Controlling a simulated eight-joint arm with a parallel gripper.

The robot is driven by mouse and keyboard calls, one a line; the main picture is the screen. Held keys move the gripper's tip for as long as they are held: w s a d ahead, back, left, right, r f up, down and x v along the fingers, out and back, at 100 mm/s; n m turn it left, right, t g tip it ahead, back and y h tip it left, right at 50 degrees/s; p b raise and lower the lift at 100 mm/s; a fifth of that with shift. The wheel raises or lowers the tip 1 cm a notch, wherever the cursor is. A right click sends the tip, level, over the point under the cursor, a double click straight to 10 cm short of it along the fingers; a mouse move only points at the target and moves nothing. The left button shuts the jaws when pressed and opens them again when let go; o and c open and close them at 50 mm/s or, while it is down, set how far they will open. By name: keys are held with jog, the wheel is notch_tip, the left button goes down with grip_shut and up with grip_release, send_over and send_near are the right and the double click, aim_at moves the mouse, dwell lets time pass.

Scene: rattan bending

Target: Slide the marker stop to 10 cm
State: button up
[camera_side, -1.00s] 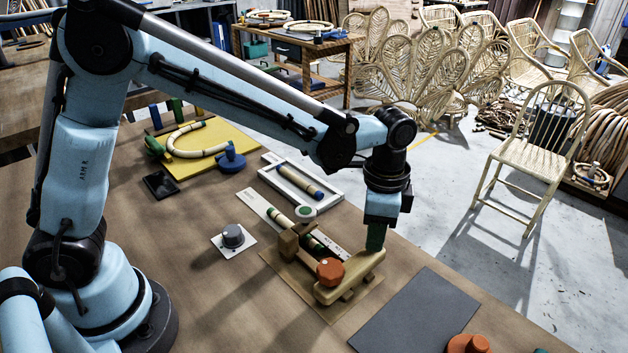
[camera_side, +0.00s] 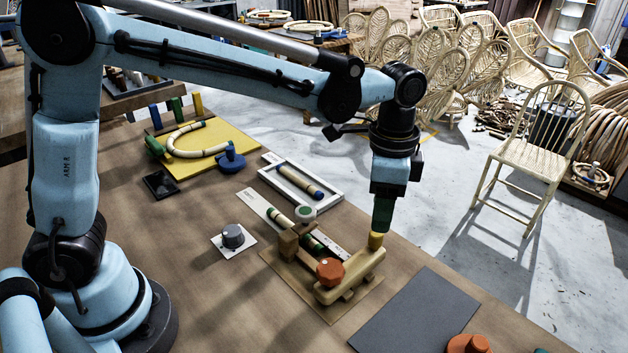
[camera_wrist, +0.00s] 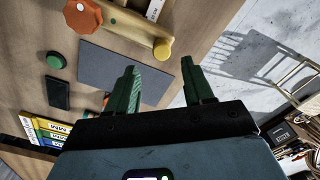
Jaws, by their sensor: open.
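A tan wooden bar (camera_side: 350,278) with an upright yellow peg (camera_side: 376,240) at its far end lies on the bending fixture. The wrist view shows the bar (camera_wrist: 125,18) and the peg (camera_wrist: 162,48) too. My gripper (camera_side: 381,228) has green fingers and points down just above the peg, holding nothing. In the wrist view my gripper (camera_wrist: 158,72) is open, with the peg beyond the gap between its fingertips.
An orange knob (camera_side: 330,271) stands beside the bar. A rattan piece (camera_side: 311,242) lies in the fixture. A dark grey mat (camera_side: 418,312) lies flat and empty to the right. A white tray (camera_side: 301,187) with another rattan piece and a grey knob (camera_side: 233,236) are nearby.

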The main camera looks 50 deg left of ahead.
notch_tip(320, 180, up, 6)
dwell(0.4)
jog(key=s+a+f+n+t, duration=0.2)
jog(key=s+a+n, duration=0.3)
jog(key=a, duration=0.3)
jog(key=s+a+f+n+t, duration=0.2)
jog(key=s+a+n+t, duration=0.3)
jog(key=a, duration=0.3)
jog(key=shift+s+n, duration=0.35)
jog(key=shift+n, duration=0.05)
jog(key=shift+a+f, duration=0.1)
dwell(0.6)
